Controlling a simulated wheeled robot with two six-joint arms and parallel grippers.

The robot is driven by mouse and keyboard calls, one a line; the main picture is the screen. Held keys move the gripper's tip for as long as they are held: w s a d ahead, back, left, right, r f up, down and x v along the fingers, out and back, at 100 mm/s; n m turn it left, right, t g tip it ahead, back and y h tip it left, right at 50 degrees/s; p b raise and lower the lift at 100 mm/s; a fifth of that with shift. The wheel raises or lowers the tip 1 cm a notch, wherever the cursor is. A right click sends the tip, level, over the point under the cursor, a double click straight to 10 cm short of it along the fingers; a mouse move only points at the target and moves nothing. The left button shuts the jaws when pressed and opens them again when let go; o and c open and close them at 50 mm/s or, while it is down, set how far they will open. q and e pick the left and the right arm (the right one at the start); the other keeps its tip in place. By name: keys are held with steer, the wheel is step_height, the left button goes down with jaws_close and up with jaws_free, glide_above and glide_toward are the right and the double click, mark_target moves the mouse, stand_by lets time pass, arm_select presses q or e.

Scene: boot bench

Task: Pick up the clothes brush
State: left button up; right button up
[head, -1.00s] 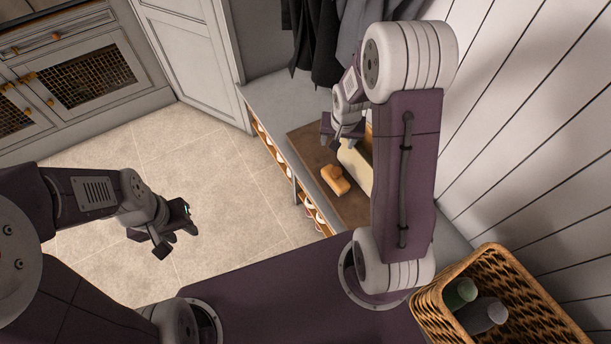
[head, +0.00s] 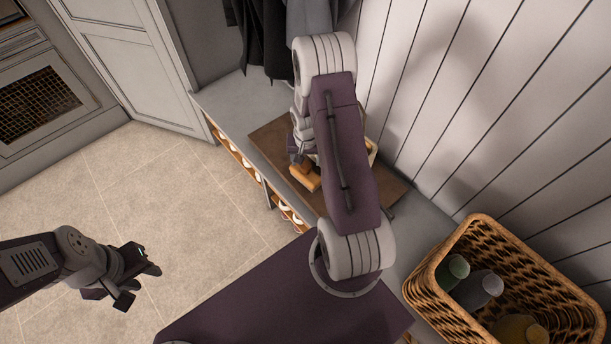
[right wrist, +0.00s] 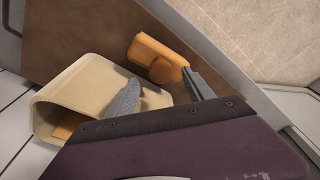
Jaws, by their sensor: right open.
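The clothes brush, which appears as an orange-brown wooden block with a round knob (right wrist: 154,58), lies on a brown mat (right wrist: 100,35) on the bench. In the head view the brush (head: 306,179) is partly covered by my right gripper (head: 297,158). In the right wrist view my right gripper (right wrist: 160,82) is open and empty. Its fingertips are close to the brush's near side, around the knob end; I cannot tell whether they touch it. My left gripper (head: 140,283) is open and empty, above the floor, far from the bench.
A cream open-ended container (right wrist: 85,85) lies beside the brush, with something orange inside. A wicker basket (head: 430,275) with bottles stands at the right. Dark clothes (head: 265,40) hang behind the bench (head: 222,100). A plank wall (head: 450,100) bounds the right side. The tiled floor is clear.

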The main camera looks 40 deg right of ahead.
mark_target(306, 165)
steer(key=f, duration=0.1)
steer(key=f+b, duration=0.1)
steer(key=f, duration=0.2)
steer(key=shift+w+d+f, duration=0.2)
steer(key=shift+w+f, duration=0.2)
steer(key=shift+r, duration=0.1)
jaws_close()
